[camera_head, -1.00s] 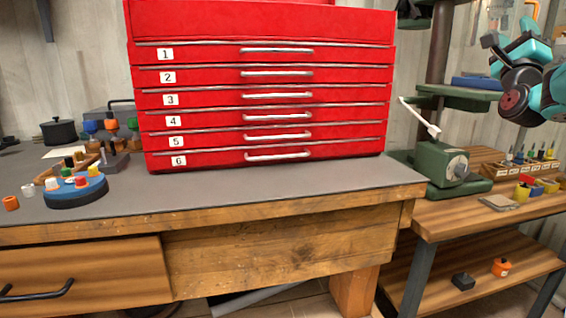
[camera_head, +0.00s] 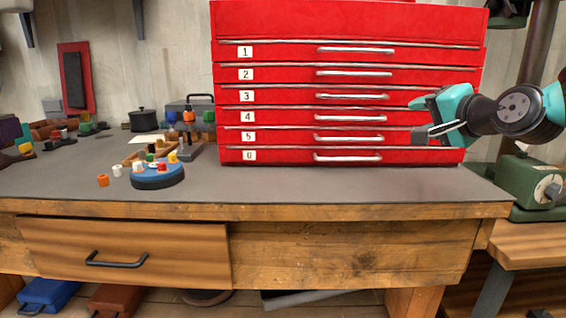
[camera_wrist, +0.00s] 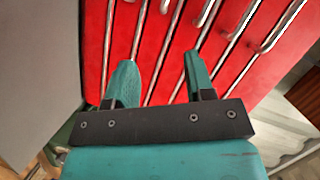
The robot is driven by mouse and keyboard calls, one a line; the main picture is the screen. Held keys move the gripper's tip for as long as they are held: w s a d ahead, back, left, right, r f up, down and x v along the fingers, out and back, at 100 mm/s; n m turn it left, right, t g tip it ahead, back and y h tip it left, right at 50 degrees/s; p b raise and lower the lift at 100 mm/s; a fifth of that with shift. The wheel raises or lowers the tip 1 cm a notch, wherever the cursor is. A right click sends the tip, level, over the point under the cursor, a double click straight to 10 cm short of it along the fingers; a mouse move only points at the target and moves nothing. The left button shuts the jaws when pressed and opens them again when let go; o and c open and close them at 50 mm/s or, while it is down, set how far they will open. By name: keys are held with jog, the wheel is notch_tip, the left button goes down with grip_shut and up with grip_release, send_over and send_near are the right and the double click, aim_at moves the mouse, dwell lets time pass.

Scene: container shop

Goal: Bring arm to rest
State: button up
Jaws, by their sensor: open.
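My gripper (camera_head: 432,118) is at the right in the head view, in front of the right part of the red drawer cabinet (camera_head: 270,98). In the wrist view my gripper (camera_wrist: 160,80) shows two teal fingers spread apart with nothing between them. The cabinet's drawers and silver handles (camera_wrist: 205,14) fill the view beyond the fingers. The gripper looks apart from the handles, but the exact distance cannot be told. The numbered drawers, 1 to 6, all look shut.
The wooden workbench (camera_head: 330,211) has a clear grey top before the cabinet. A blue round holder (camera_head: 158,180) with coloured pieces stands on its left part, with loose orange (camera_head: 103,180) and white pieces beside it. A green machine (camera_head: 530,182) stands at the right.

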jog(key=s+a+f+n+g+y, duration=0.1)
jog(key=s+a+f+n+g, duration=0.2)
jog(key=s+a, duration=0.15)
jog(key=s+a+f+n+g+y, duration=0.2)
jog(key=s+a+f+n, duration=0.15)
jog(key=a, duration=0.25)
jog(key=s+a+f+n+g+h, duration=0.1)
jog(key=s+a+f+n+g, duration=0.2)
jog(key=s, duration=0.5)
jog(key=s+a+f+n+g+p, duration=0.1)
jog(key=s+f+n+g, duration=0.3)
jog(key=s, duration=0.3)
jog(key=s+a+f+n+g+h, duration=0.15)
jog(key=s+n+g, duration=0.25)
jog(key=s, duration=0.4)
notch_tip(320, 180, up, 15)
jog(key=w+p, duration=0.1)
jog(key=p, duration=1.3)
jog(key=shift+a+f+t, duration=0.15)
jog(key=shift+f+t, duration=0.05)
jog(key=shift+t, duration=0.1)
jog(key=shift+y, duration=0.25)
